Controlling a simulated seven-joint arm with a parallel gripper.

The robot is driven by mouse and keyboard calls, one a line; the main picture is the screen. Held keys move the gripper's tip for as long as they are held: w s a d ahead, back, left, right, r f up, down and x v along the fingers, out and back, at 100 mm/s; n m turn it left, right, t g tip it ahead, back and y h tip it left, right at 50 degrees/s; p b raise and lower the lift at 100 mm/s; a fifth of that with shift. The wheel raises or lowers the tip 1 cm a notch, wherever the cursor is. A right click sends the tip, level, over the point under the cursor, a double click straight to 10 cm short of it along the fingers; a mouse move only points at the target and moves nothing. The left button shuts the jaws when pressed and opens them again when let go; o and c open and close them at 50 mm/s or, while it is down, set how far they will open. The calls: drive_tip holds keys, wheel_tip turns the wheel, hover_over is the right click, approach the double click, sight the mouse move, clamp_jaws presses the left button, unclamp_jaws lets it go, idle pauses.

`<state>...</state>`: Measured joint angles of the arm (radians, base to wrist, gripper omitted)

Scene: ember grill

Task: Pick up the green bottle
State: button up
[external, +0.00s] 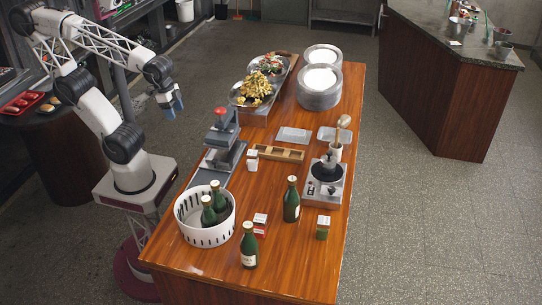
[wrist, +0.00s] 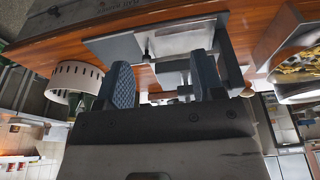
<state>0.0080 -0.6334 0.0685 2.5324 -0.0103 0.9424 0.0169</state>
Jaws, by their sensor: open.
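Several green bottles with pale labels are in the external view. One bottle (external: 291,200) stands upright on the wooden table (external: 200,268), left of the small stove. Another bottle (external: 249,246) stands near the table's front edge. Two more, bottle (external: 217,196) and bottle (external: 208,212), are inside the white slotted basket (external: 181,218). The basket also shows in the wrist view (wrist: 70,80), with dark green glass partly visible beside it. My gripper (external: 172,104) is open and empty, in the air left of the table and far from the bottles. Its blue fingers show in the wrist view (wrist: 158,85).
A grey press with a red knob (external: 222,118) stands at the table's left edge. A stove with a dark pot (external: 325,180), small boxes (external: 260,224), a wooden tray (external: 280,153), food platters and stacked plates (external: 319,92) occupy the table. The front right corner is clear.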

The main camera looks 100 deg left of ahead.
drive_tip(key=shift+w, duration=0.15)
drive_tip(key=m+t+h, duration=0.1)
drive_tip(key=t+h, duration=0.1)
drive_tip(key=t, duration=0.6)
approach(291, 199)
drive_tip(key=s+a+r, duration=0.3)
drive_tip(key=s+a, duration=0.3)
drive_tip(key=s, duration=0.2)
drive_tip(key=s+a+r, duration=0.2)
drive_tip(key=s+a, duration=0.5)
drive_tip(key=s, duration=0.1)
drive_tip(key=w+d+f+t+y, duration=0.1)
drive_tip(key=w+d+f+t, duration=0.1)
drive_tip(key=w+d, duration=0.4)
drive_tip(key=w+d+f+n+t+y, duration=0.1)
drive_tip(key=w+d+t, duration=0.4)
drive_tip(key=w, duration=0.6)
drive_tip(key=shift+w+d+f, duration=0.3)
drive_tip(key=shift+d+f, duration=0.4)
drive_tip(key=shift+f, duration=0.15)
drive_tip(key=shift+w, duration=1.3)
drive_tip(key=shift+w, duration=0.1)
drive_tip(key=shift+w, duration=2.5)
